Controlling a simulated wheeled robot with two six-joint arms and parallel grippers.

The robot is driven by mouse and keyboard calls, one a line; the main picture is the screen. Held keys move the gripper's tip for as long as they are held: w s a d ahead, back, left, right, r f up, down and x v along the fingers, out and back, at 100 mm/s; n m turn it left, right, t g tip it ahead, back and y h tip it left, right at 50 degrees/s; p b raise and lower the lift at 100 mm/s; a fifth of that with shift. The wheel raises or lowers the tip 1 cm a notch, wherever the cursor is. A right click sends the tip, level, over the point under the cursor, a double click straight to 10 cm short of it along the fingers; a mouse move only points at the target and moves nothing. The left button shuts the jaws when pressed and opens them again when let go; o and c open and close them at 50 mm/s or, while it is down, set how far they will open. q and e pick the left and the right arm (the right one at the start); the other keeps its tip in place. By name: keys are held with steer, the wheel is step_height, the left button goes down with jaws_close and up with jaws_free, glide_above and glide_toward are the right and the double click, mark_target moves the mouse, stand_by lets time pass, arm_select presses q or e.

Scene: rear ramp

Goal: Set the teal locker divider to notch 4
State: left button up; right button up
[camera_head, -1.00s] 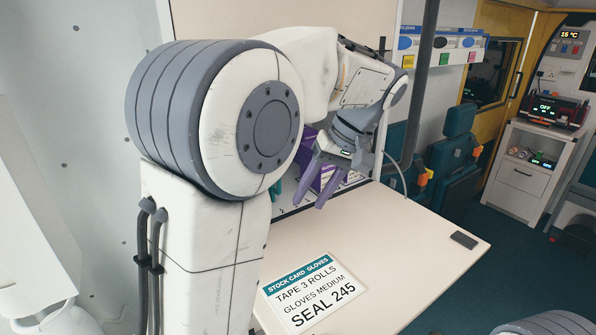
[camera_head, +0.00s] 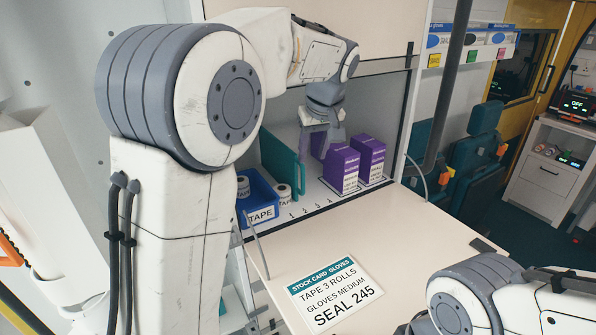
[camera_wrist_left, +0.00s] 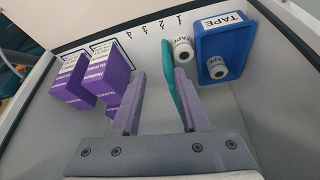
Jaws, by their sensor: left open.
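The teal divider (camera_head: 284,165) stands upright in the open locker, to the right of the blue tape bin. In the left wrist view the divider (camera_wrist_left: 170,85) has its front end near the marks 1 and 2; I cannot tell the exact notch. The numbers 1 to 4 (camera_head: 310,209) run along the locker's front edge. My left gripper (camera_head: 320,148) is open inside the locker, right of the divider and near the purple boxes. In the wrist view its fingers (camera_wrist_left: 160,102) are apart, and one overlaps the divider; contact is unclear. My right gripper is out of view.
Two purple glove boxes (camera_head: 342,170) stand right of the numbers. A stock card (camera_head: 335,291) lies on the cream fold-down shelf (camera_head: 400,240), which is otherwise largely clear.

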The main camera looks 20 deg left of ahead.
mark_target(304, 172)
arm_select(q)
steer(key=p+x, duration=0.1)
steer(key=x, duration=0.3)
steer(key=a+x, duration=0.1)
steer(key=x, duration=0.3)
steer(key=shift+w+a+f+p, duration=0.15)
steer(key=shift+w+a+p, duration=0.1)
steer(key=shift+p, duration=0.15)
steer(key=shift+d+f, duration=0.2)
steer(key=shift+f, duration=0.3)
steer(key=shift+w+a+f, duration=0.15)
steer(key=shift+a+f, duration=0.15)
steer(key=shift+f, duration=0.05)
steer(key=shift+d+r, duration=0.1)
steer(key=shift+c, duration=0.3)
steer(key=shift+d, duration=0.1)
steer(key=c, duration=0.5)
jaws_close()
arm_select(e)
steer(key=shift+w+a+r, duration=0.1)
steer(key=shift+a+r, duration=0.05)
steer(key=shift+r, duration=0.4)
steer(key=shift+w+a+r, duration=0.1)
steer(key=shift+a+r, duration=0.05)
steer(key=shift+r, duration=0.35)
